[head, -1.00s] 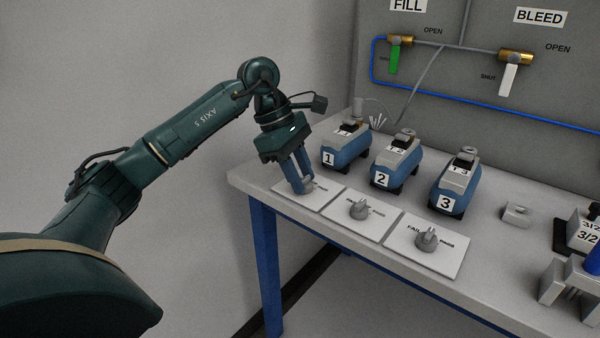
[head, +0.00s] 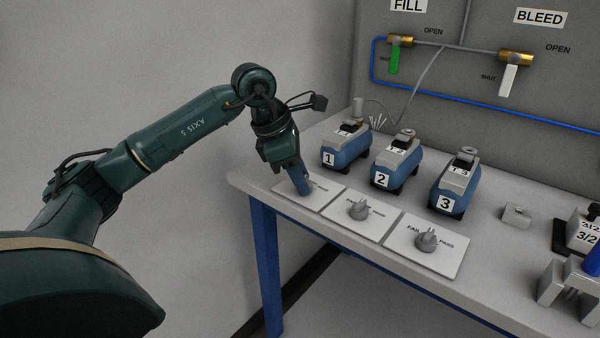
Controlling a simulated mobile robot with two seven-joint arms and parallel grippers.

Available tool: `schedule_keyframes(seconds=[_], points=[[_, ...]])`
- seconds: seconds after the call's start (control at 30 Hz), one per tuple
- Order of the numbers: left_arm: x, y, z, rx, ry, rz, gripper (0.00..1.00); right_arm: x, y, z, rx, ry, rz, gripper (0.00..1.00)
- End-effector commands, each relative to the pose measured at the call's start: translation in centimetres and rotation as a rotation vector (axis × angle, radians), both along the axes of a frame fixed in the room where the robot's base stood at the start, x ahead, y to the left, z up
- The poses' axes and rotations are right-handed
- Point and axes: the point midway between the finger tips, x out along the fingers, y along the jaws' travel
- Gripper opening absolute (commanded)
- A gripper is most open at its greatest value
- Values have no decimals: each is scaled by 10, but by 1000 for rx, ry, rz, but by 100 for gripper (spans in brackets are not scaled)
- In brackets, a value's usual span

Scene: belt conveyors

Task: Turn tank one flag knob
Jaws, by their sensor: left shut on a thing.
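My left gripper (head: 304,192) points down over the leftmost white flag plate (head: 322,198), in front of the blue tank marked 1 (head: 345,149). Its blue fingers are shut on the tank one flag knob, which they hide from view. One finger stands in front of the other.
Two more plates with grey flag knobs (head: 359,210) (head: 427,241) lie to the right. Tank 2 (head: 396,163) and tank 3 (head: 456,185) stand behind them. A small grey block (head: 516,215) lies further right. The bench's front-left edge is close to the gripper.

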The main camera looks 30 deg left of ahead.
Motion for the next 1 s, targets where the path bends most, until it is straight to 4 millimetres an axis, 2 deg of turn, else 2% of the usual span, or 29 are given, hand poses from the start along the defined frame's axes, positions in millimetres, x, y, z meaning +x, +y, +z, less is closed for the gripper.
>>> schedule_keyframes(seconds=[0.3, 0.5, 1.0], points=[[-3, -3, -1, 2, 5, 231, 7, -2, -1, 1, 5, 5, -3, 60], [-3, -4, -1, 2, 5, 324, 7, -2, -1, 2, 8, 5, -5, 60], [-3, -4, -2, 2, 7, 383, 7, -1, -1, 3, 12, 2, -10, 60]])
